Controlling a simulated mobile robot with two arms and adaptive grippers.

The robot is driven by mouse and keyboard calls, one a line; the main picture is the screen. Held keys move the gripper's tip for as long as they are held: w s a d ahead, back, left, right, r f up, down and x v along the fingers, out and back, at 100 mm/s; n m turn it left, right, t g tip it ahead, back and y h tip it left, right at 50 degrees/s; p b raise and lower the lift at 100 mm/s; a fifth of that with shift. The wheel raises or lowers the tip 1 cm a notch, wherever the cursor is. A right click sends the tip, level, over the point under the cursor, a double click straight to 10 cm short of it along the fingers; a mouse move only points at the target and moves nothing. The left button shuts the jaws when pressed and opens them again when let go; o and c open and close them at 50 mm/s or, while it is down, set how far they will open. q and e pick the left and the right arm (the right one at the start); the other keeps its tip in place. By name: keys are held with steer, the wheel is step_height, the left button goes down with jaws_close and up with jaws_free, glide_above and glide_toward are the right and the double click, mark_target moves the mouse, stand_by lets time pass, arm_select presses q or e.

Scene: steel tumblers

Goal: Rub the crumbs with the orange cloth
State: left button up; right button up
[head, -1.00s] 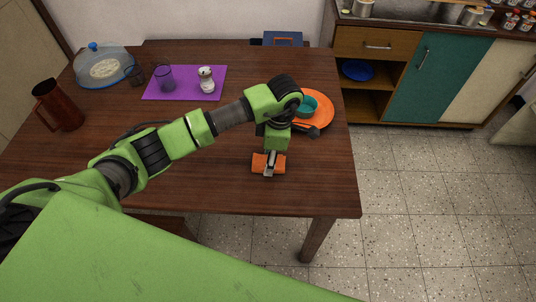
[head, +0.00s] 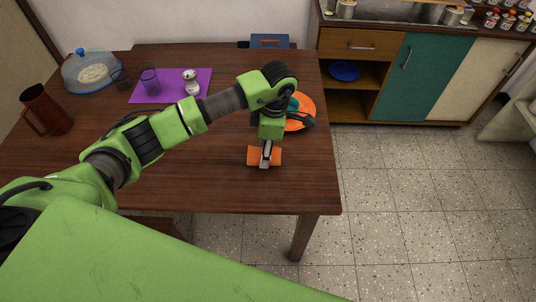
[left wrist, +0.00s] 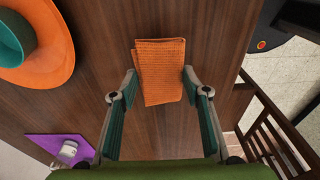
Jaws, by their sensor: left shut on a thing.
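The orange cloth (head: 252,157) is a folded, textured piece near the front right of the wooden table. My left gripper (head: 265,160) points down on it, shut on the cloth. In the left wrist view the cloth (left wrist: 160,75) shows between the two fingertips (left wrist: 160,78). Whether the cloth touches the table or hangs just above it, I cannot tell. No crumbs can be made out in either view. My right gripper is not in view.
An orange plate (head: 305,103) with a teal bowl (left wrist: 8,45) lies beyond my gripper, partly hidden. A purple mat (head: 205,78) holds a glass and a shaker. A brown jug (head: 42,112) and domed dish (head: 92,72) stand left. The table's front middle is clear.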

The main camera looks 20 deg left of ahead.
arm_select(q)
steer(key=shift+w+r+p, duration=0.15)
steer(key=shift+r+p, duration=0.2)
steer(key=shift+r, duration=0.6)
steer(key=shift+r+p, duration=0.35)
steer(key=shift+r, duration=0.7)
steer(key=shift+d, duration=0.1)
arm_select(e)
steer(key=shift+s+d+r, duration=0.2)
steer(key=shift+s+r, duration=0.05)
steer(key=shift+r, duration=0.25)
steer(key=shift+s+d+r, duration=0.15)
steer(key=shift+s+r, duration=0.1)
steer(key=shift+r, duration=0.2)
arm_select(q)
steer(key=shift+f, duration=0.1)
